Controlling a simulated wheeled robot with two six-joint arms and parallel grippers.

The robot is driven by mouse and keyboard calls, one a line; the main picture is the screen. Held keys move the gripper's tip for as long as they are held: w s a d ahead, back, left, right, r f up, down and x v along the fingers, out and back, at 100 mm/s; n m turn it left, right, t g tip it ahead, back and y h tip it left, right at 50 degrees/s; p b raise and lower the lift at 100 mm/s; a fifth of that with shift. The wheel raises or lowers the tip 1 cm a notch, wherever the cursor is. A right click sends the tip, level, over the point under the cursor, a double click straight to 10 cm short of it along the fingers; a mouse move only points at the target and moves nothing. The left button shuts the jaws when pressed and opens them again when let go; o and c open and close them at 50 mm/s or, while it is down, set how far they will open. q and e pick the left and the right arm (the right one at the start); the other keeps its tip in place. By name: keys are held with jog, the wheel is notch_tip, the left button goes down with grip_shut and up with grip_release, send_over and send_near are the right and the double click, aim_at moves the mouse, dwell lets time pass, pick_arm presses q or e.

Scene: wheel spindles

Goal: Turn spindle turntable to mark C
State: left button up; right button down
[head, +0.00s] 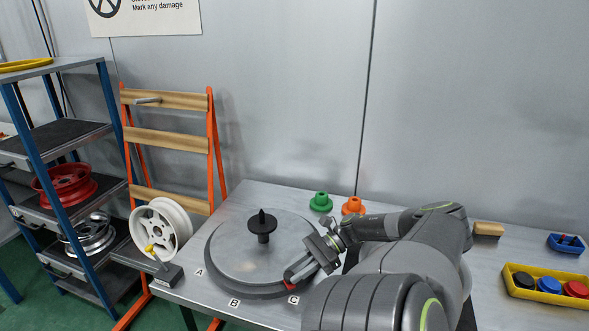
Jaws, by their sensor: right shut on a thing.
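The spindle turntable (235,262) is a round grey metal disc on the table, with a black spindle (262,226) standing upright at its middle. Letter marks A (199,272), B (234,302) and C (293,300) lie on the table along its near edge. My right gripper (302,266) is at the turntable's right near rim, shut on the turntable's handle, which it mostly hides. My left gripper is not in view.
A small box with a yellow-knobbed lever (160,263) sits left of the turntable. Green (321,202) and orange (352,205) cones stand behind. A yellow tray (545,297) is at right. A white wheel (160,228) is by the wooden rack, left.

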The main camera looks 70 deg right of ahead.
jog(key=c, duration=1.2)
grip_release()
jog(key=shift+o, duration=0.2)
notch_tip(320, 180, up, 10)
jog(key=p, duration=0.3)
jog(key=shift+p, duration=0.4)
